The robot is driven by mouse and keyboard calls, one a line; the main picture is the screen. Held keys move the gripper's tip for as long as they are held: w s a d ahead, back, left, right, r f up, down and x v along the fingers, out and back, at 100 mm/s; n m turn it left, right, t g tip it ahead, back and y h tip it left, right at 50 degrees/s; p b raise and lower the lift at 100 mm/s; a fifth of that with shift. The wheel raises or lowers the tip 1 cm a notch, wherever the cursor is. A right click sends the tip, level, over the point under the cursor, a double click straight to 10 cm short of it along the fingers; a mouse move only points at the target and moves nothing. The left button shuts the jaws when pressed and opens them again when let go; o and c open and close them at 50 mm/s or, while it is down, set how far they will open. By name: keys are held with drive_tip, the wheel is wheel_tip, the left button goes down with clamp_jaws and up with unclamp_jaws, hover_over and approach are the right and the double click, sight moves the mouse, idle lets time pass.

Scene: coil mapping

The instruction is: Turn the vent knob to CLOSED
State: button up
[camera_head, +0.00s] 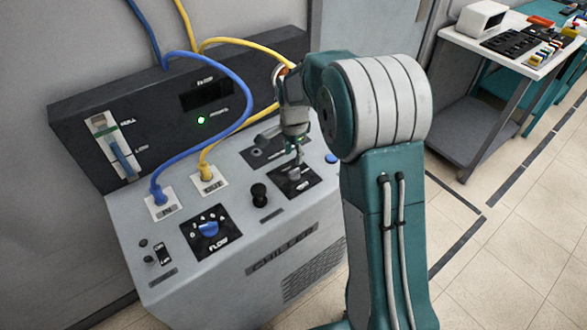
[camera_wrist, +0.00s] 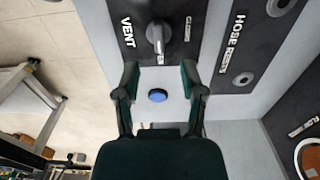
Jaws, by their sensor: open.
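The vent knob (camera_wrist: 156,38) is a grey handle on a dark plate marked VENT (camera_wrist: 127,32) in the wrist view. Its handle runs down the picture towards a small label at its lower end, too small to read surely. The CLOSED label (camera_wrist: 187,32) is to its right. My gripper (camera_wrist: 160,70) is open, its two fingers apart below the knob in the picture, with nothing held. In the head view my gripper (camera_head: 297,155) is over the vent plate (camera_head: 308,186), and it partly hides the knob there.
A blue button (camera_wrist: 157,96) shows between my fingers. In the head view, a blue flow knob (camera_head: 208,229), a black knob (camera_head: 259,194), and blue (camera_head: 243,95) and yellow (camera_head: 205,157) hoses are left of my arm.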

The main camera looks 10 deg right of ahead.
sight(294, 170)
wheel_tip(294, 170, down, 6)
drive_tip(key=shift+d+f, duration=0.1)
drive_tip(key=shift+f, duration=0.1)
clamp_jaws()
